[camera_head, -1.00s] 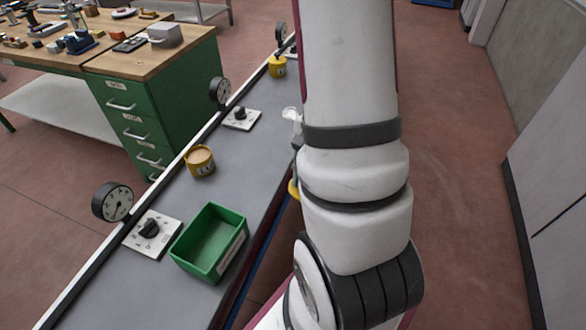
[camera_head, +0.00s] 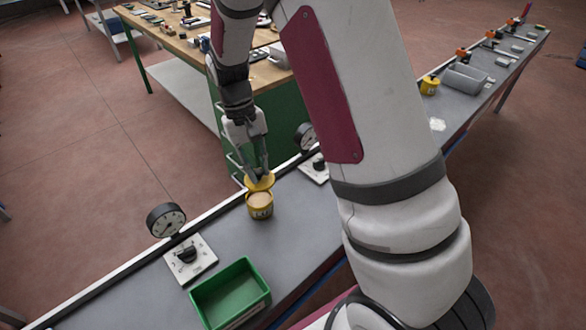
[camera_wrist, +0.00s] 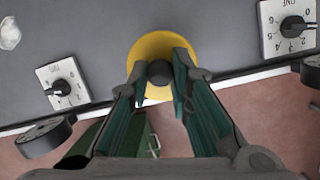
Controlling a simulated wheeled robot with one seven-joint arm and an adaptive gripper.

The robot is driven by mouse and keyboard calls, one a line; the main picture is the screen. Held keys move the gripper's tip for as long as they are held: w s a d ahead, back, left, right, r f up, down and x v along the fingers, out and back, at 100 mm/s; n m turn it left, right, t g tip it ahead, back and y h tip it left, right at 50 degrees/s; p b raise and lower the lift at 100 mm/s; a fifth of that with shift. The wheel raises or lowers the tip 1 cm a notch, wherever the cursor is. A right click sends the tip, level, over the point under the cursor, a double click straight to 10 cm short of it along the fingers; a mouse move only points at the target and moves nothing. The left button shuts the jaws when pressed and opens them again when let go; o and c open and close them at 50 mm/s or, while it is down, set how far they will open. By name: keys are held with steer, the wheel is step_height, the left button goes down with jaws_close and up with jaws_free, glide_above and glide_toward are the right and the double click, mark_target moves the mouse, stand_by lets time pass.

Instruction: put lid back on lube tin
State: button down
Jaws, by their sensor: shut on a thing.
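The lube tin (camera_head: 260,208) is a small yellow pot standing on the grey bench, its tan contents showing at the open top. The lid (camera_head: 262,184) is a yellow disc with a dark knob. My gripper (camera_head: 258,171) points down and is shut on the lid's knob. The lid is close above the tin's far rim and looks slightly tilted; I cannot tell whether they touch. In the wrist view the lid (camera_wrist: 158,43) shows between the fingers of my gripper (camera_wrist: 160,73), and it hides the tin.
A green bin (camera_head: 230,294) stands near the tin. Dial plates (camera_head: 190,258) and round gauges (camera_head: 166,219) line the bench's far edge. Another yellow tin (camera_head: 429,85) and a grey tray (camera_head: 464,78) are farther right. A wooden workbench (camera_head: 150,22) is behind.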

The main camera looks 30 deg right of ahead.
steer(key=shift+w+a+r, duration=0.1)
steer(key=shift+w+a, duration=0.1)
steer(key=shift+a, duration=0.1)
steer(key=shift+w+f+n, duration=0.1)
steer(key=shift+f+n, duration=0.2)
steer(key=shift+f, duration=0.1)
steer(key=shift+f+b, duration=1.1)
steer(key=shift+f, duration=1.7)
steer(key=shift+f, duration=0.1)
stand_by(0.3)
steer(key=c, duration=0.9)
jaws_free()
steer(key=shift+r+p, duration=1.35)
steer(key=shift+r, duration=2.15)
